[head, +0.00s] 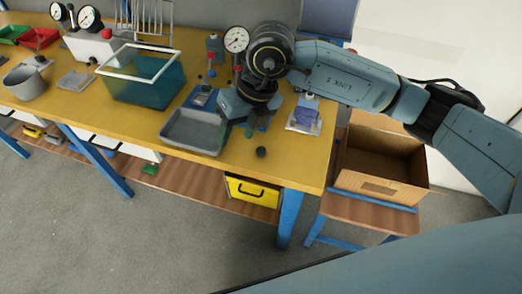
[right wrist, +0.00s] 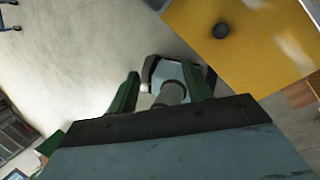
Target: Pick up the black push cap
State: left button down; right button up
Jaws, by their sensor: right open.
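The black push cap (head: 261,152) is a small dark cylinder standing on the yellow tabletop near its front edge. In the right wrist view the push cap (right wrist: 221,31) shows as a dark round disc at the top right, beyond and apart from the fingers. My right gripper (head: 247,125) is above the table, just behind and left of the cap, beside the grey tray. In its wrist view the right gripper (right wrist: 170,78) has its green fingers spread apart. What the grey cylindrical shape between them is, I cannot tell. My left gripper is not in view.
A grey tray (head: 174,139) lies left of the cap, and a teal bin with a white rim (head: 116,97) farther left. A dial gauge (head: 236,40) stands behind my gripper. A cardboard box (head: 378,182) is right of the table. The tabletop around the cap is clear.

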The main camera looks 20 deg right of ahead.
jog(key=w+d+m+t+h, duration=0.1)
jog(key=w+d+h, duration=0.2)
jog(key=d, duration=0.3)
send_over(261, 150)
jog(key=shift+h, duration=0.3)
jog(key=f, duration=0.6)
jog(key=shift+s+f+b, duration=0.2)
jog(key=shift+f+b, duration=0.15)
jog(key=shift+b, duration=0.05)
jog(key=shift+f, duration=0.5)
notch_tip(261, 150, down, 5)
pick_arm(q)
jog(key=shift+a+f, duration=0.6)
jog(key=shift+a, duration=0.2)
pick_arm(e)
jog(key=shift+c, duration=0.4)
jog(key=c, duration=1)
